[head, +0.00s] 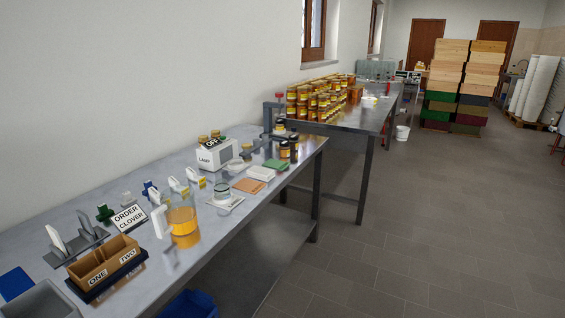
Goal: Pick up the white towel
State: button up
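A white folded cloth (261,173), which looks like the white towel, lies flat on the metal bench (110,196). It is between an orange flat piece (248,186) in front of it and a green flat piece (276,165) behind it, near the bench's right front edge. My gripper is not in view.
A white LAMP box (216,155) and dark jars (284,150) stand near the cloth. A jar on a small scale (222,191) and an amber-filled jug (184,225) are nearer. A blue bin (190,304) sits below the bench. The floor (400,235) to the right is clear.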

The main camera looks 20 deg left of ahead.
aim_at(262, 174)
jog(key=i+u, duration=0.1)
jog(key=i, duration=0.8)
jog(key=i+l, duration=0.15)
jog(key=i, duration=0.75)
jog(key=u, duration=0.05)
